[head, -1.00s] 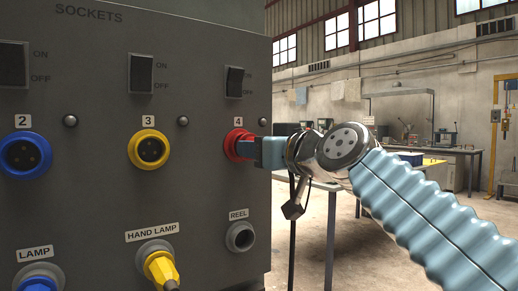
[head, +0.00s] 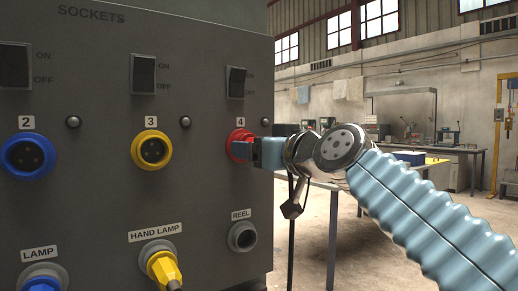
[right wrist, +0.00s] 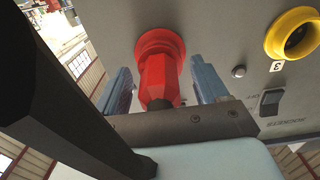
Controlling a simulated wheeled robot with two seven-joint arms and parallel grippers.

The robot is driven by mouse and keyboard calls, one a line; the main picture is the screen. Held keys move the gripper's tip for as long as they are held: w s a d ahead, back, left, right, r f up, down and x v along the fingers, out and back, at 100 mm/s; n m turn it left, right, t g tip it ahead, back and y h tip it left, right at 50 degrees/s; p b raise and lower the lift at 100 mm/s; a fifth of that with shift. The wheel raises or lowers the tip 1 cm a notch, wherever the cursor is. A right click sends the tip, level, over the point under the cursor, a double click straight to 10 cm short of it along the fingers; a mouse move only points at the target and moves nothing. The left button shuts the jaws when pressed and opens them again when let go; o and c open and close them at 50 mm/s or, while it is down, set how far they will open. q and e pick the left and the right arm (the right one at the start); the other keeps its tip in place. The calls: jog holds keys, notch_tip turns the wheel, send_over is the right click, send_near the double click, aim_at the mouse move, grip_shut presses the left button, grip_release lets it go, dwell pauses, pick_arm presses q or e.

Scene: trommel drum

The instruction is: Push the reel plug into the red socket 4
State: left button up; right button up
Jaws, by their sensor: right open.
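The red socket 4 (head: 239,145) is on the right side of the grey panel, and it also shows in the right wrist view (right wrist: 152,42). The red reel plug (right wrist: 160,80) stands in the red socket's ring, pointing straight into the panel. My right gripper (right wrist: 160,70) is open, with one blue finger on each side of the plug and gaps between. In the head view my right gripper (head: 250,151) is at socket 4 and hides the plug. How deep the plug sits is hard to tell. My left gripper is not in view.
The empty REEL holder (head: 241,237) is below socket 4. The yellow socket 3 (head: 151,149) and blue socket 2 (head: 27,155) are to the left. A yellow plug (head: 161,268) sits in the HAND LAMP holder. Switches are above the sockets. A table (head: 330,200) stands behind my right arm.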

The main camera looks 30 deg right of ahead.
jog(key=shift+s, duration=0.1)
jog(key=shift+s+f, duration=0.1)
jog(key=shift+s, duration=0.15)
jog(key=s+d+b, duration=0.1)
jog(key=s+b, duration=0.2)
jog(key=s, duration=1)
